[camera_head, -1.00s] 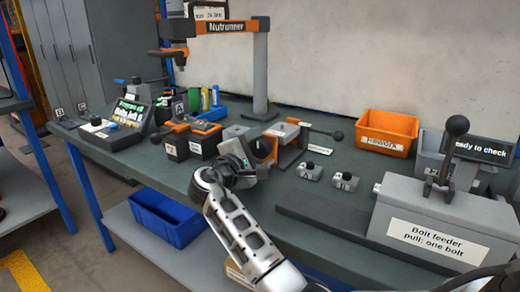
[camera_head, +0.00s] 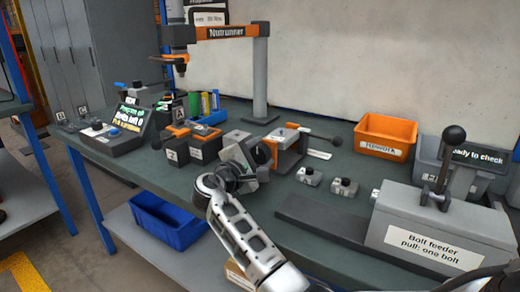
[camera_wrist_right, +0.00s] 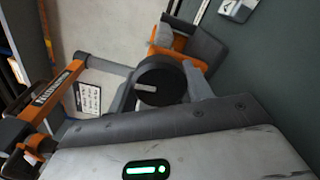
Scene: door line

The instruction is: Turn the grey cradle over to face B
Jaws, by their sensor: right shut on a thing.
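The gripper is shut on this knob. The orange and grey bracket (camera_wrist_right: 190,45) shows behind it. My left gripper is not in view.
Orange and black boxes (camera_head: 190,143) stand left, under the Nutrunner frame (camera_head: 258,70). Small button boxes (camera_head: 309,176), the bolt feeder (camera_head: 440,225) and an orange bin (camera_head: 386,137) stand right.

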